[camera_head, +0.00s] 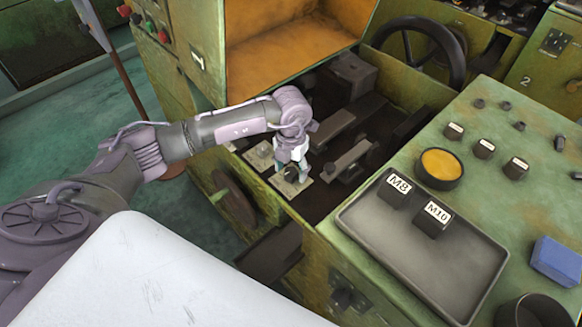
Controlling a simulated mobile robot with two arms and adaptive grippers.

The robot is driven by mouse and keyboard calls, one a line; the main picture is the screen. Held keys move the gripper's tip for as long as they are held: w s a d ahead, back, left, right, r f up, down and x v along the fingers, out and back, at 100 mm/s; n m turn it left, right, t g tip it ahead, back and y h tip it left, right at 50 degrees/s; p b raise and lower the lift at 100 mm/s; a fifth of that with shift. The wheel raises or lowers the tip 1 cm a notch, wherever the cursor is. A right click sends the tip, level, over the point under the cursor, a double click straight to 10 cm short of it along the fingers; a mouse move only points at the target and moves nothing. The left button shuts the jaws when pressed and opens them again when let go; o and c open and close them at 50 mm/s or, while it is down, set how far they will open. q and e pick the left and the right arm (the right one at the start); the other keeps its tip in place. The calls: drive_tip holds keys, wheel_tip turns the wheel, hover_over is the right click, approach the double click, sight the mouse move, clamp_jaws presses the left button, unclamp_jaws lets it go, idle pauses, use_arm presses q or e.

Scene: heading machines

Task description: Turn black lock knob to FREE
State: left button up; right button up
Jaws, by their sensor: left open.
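A black knob (291,175) sits on a small pale plate (297,190) at the front edge of the machine bed, near the middle of the view. My left gripper (291,167) is open, pointing down right over this knob. Its fingers partly hide the knob, and I cannot tell whether they touch it. The knob's setting and any FREE marking are too small to read. Another small pale plate (258,158) lies just left of the gripper. My right gripper is not in view.
Dark bars (348,160) lie right of the gripper. A green panel at right carries a grey tray (408,249) with M8 (396,190) and M10 (432,219) blocks, a yellow button (440,167) and a blue box (556,261). A black handwheel (455,52) stands behind.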

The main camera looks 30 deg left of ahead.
use_arm(q)
drive_tip(key=shift+c, duration=1.4)
drive_tip(key=c, duration=0.9)
drive_tip(key=shift+o, duration=0.2)
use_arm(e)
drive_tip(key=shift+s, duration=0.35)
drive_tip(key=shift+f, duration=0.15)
